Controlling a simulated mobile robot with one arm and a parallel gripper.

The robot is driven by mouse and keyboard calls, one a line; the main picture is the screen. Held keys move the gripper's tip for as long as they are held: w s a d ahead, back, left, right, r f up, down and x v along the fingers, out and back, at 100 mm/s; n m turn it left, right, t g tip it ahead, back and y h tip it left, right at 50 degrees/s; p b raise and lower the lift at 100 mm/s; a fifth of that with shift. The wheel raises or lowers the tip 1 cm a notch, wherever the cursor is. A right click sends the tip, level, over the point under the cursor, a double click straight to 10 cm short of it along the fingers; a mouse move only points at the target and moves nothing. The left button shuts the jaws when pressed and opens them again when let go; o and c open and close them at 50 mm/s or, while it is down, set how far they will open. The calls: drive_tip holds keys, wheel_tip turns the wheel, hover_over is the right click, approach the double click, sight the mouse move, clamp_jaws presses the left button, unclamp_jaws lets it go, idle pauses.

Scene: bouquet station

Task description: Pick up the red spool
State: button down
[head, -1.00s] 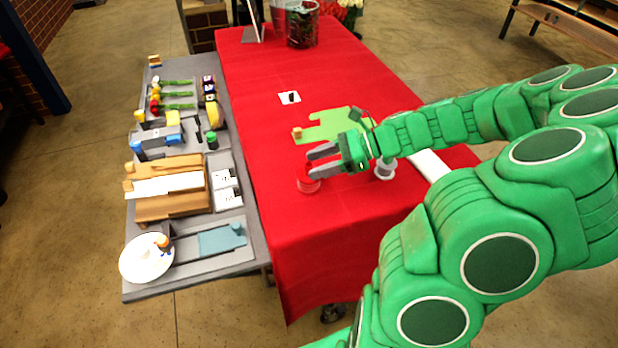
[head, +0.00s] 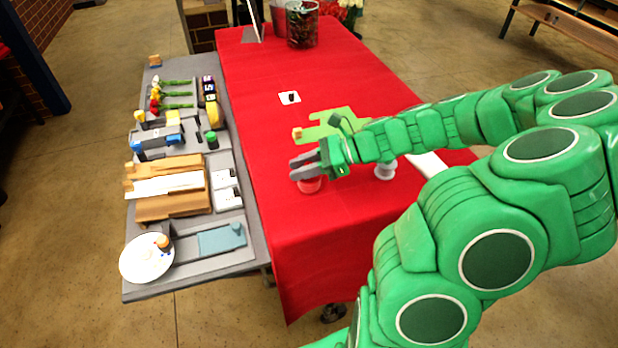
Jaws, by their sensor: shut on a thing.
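The red spool (head: 311,186) is near the left edge of the red-covered table (head: 330,235). Its top is partly hidden by the grey fingers of my gripper (head: 303,167). My gripper reaches in from the right, with its fingers pointing left, and is shut on the red spool. The spool looks upright. I cannot tell whether its base touches the cloth.
A grey side bench (head: 190,284) with flowers, tape, paper and a white plate (head: 140,262) adjoins on the left.

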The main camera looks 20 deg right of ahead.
drive_tip(key=shift+r, duration=0.55)
wheel_tip(320, 180, up, 2)
drive_tip(key=shift+r, duration=0.1)
drive_tip(key=s+r, duration=0.9)
drive_tip(key=s, duration=0.5)
drive_tip(key=shift+a+r, duration=0.2)
drive_tip(key=shift+r, duration=0.15)
